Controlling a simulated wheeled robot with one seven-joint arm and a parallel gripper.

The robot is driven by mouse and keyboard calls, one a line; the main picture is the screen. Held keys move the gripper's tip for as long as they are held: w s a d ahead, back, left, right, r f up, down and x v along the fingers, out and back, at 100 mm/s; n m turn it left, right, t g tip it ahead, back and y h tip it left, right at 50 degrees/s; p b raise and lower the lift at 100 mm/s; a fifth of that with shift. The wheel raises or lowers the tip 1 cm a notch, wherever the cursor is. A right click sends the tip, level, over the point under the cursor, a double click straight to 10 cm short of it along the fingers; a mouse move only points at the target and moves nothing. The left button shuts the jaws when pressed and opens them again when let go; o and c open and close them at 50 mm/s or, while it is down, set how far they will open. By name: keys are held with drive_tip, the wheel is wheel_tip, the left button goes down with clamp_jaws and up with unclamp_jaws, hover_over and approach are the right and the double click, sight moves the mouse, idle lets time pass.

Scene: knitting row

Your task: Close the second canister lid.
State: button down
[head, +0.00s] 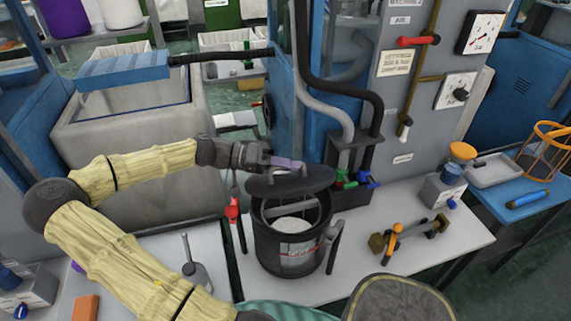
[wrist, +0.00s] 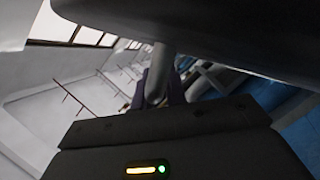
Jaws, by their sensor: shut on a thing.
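A black round canister (head: 288,250) with a pale label stands on the white bench. Its dark lid (head: 296,185) is raised above the mouth and tilted, leaving a gap in front. White material (head: 293,224) shows inside. My gripper (head: 290,165), with purplish fingers, is shut on the grip on top of the lid. In the wrist view the grey lid handle (wrist: 157,75) stands between my fingers, and the dark lid (wrist: 210,25) fills the upper right. The lid's hinge is not clearly seen.
Red-handled (head: 232,212) and dark levers flank the canister. Behind it is a dark box (head: 352,185) with hoses and colored valves. A grey basin (head: 140,150) lies behind my arm.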

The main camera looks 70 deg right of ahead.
drive_tip(key=c, duration=1.5)
unclamp_jaws()
drive_tip(key=shift+o, duration=0.2)
drive_tip(key=shift+w, duration=0.1)
drive_tip(key=v, duration=1.7)
drive_tip(key=shift+w, duration=0.15)
